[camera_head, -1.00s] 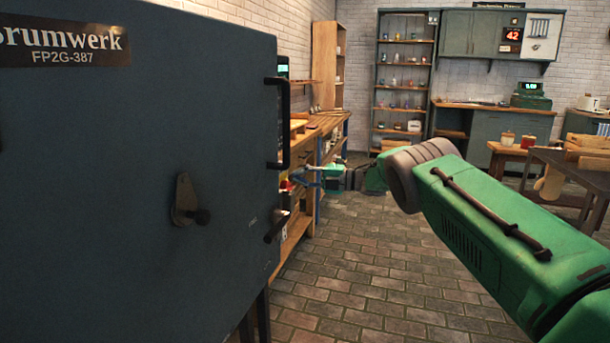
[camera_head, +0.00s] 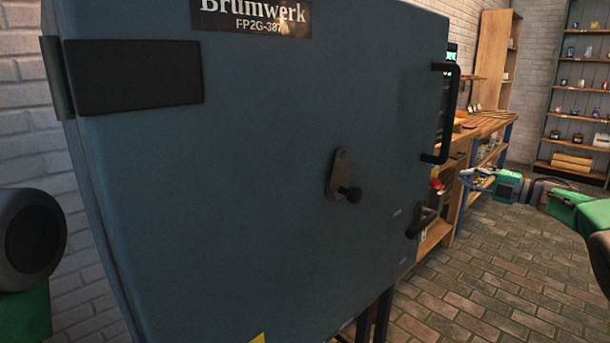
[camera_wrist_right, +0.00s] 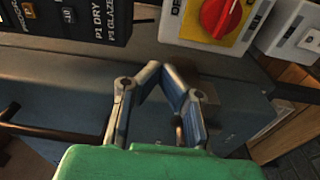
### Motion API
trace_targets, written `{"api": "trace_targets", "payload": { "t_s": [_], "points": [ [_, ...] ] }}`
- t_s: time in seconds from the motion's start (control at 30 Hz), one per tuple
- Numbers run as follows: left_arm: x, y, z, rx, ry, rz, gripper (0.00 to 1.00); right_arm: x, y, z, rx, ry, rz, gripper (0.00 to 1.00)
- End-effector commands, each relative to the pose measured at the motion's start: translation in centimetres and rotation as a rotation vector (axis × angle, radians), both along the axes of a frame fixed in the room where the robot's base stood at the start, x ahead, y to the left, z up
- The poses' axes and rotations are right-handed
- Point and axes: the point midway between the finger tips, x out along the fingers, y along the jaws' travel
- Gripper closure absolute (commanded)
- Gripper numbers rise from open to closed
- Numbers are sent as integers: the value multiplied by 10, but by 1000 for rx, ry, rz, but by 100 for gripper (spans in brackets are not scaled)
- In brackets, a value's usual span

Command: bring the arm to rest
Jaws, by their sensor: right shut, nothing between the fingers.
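My right gripper (camera_head: 466,178) is beside the right side of the large blue-grey kiln (camera_head: 260,150), near its lower door handle (camera_head: 421,222). The right wrist view shows the gripper (camera_wrist_right: 162,68) close up. Its two jointed fingers are bent in toward each other at the tips, shut with nothing between them. My right arm comes in from the right edge of the head view, green with dark joints. A green and black part of my left arm (camera_head: 30,240) shows at the left edge. The left gripper is out of view.
The right wrist view shows a red knob (camera_wrist_right: 221,12) on a yellow plate. A wooden workbench (camera_head: 487,124) and shelves (camera_head: 575,90) stand behind. The brick floor (camera_head: 490,270) is clear.

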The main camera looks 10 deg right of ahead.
Motion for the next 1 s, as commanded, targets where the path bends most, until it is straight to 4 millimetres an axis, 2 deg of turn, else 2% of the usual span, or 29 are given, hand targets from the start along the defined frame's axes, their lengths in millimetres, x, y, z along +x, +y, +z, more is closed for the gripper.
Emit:
{"api": "trace_targets", "payload": {
  "t_s": [0.17,0.27,0.37,0.47,0.5,0.57,0.6,0.67,0.7,0.77,0.83,0.97,1.0],
  "points": [
    [0,0,6,0,0,-1,16,12,10,-50,249,137,-129,100],
    [0,0,10,0,0,0,16,11,24,-95,427,261,-240,100],
    [0,0,13,0,0,0,16,-3,43,-147,589,403,-359,100],
    [0,0,17,0,0,0,16,-31,67,-205,728,564,-485,100],
    [0,0,18,0,0,0,16,-47,78,-228,775,633,-537,100],
    [0,0,20,0,0,0,16,-74,96,-260,839,738,-620,100],
    [0,0,21,0,0,0,16,-95,109,-279,872,808,-674,100],
    [0,0,23,0,0,0,16,-128,128,-304,912,908,-755,100],
    [0,0,24,0,0,0,16,-152,141,-319,930,975,-808,100],
    [0,0,26,0,0,0,16,-191,159,-338,948,1069,-889,100],
    [0,0,28,0,0,0,16,-238,179,-354,957,1177,-983,100],
    [0,0,32,0,0,-1,16,-332,210,-370,935,1362,-1163,100],
    [0,0,33,0,0,0,16,-362,218,-370,921,1414,-1218,100]
  ]
}}
